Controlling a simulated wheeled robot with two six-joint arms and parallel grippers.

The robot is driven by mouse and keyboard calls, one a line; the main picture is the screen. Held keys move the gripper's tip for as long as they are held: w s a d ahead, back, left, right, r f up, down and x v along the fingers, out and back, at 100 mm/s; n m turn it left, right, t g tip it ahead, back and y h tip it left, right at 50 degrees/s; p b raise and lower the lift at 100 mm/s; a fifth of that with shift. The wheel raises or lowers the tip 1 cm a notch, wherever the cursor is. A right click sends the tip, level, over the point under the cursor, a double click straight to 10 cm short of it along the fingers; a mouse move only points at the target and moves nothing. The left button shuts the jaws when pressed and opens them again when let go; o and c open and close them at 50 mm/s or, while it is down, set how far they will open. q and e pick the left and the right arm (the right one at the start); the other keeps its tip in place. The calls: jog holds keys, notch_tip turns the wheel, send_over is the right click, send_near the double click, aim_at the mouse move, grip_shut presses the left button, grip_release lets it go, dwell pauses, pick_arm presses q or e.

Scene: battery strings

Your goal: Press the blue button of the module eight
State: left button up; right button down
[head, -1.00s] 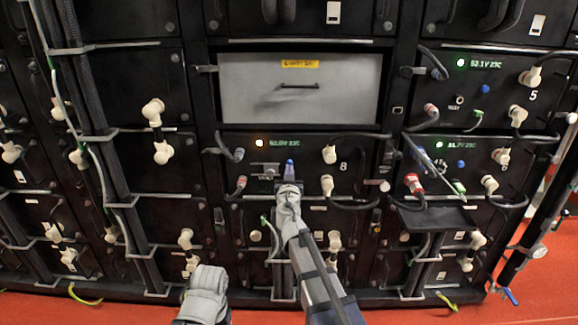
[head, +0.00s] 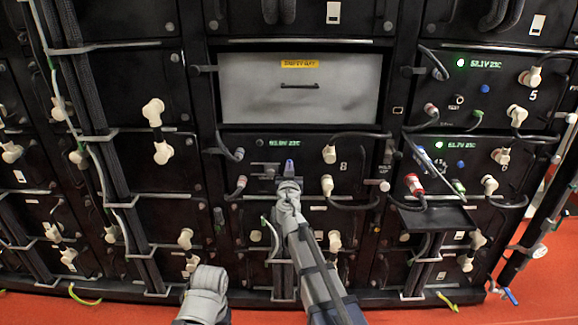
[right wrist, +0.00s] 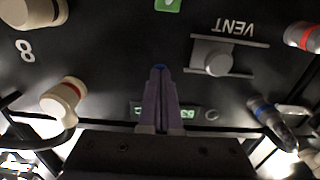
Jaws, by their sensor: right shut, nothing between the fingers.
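Module eight is the black panel (head: 310,150) in the middle of the head view, marked with an 8 and a green readout. My right gripper (head: 290,163) is in front of this panel, fingers shut and empty. In the right wrist view the shut fingers (right wrist: 160,70) point at the panel, with a small spot of blue, apparently the blue button (right wrist: 159,66), right at their tips. The fingers hide most of it, and I cannot tell whether it is pressed in. Only a grey part of my left arm shows at the bottom; its fingers are not seen.
A VENT knob (right wrist: 217,57) sits beside the fingers in the right wrist view. Cream connectors (head: 329,154) and cables flank the panel. A grey drawer front (head: 300,88) with a yellow label is above. A dark shelf (head: 432,217) juts out at right. The floor is red.

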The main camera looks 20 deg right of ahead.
jog(key=shift+s, duration=0.1)
jog(key=v, duration=0.7)
jog(key=shift+s, duration=0.4)
jog(key=shift+a, duration=0.15)
